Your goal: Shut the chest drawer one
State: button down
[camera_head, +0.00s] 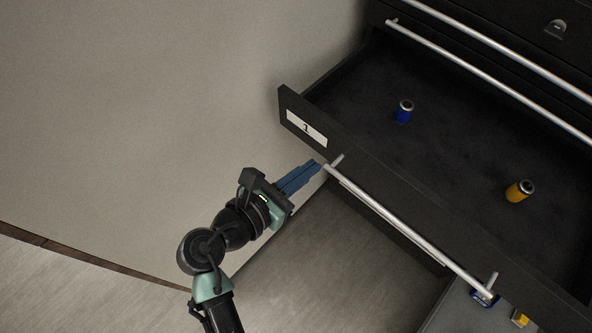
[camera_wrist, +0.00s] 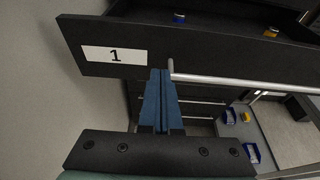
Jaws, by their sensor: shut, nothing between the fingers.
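The chest drawer one (camera_head: 288,107) is black, with a white label reading 1, and stands pulled out. It also shows in the wrist view (camera_wrist: 90,30). Its silver bar handle (camera_head: 405,230) runs along the front. My gripper (camera_head: 316,166) is shut and empty, its blue fingers beside the handle's left end.
More closed drawers with silver handles (camera_head: 480,75) are above and behind the open one. Blue and yellow items (camera_head: 485,298) sit on a grey surface at lower right.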

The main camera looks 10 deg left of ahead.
aim_at(336, 149)
jog(key=x, duration=0.5)
jog(key=shift+w+d+f, duration=0.1)
jog(key=shift+w+d, duration=0.05)
jog(key=shift+w, duration=0.1)
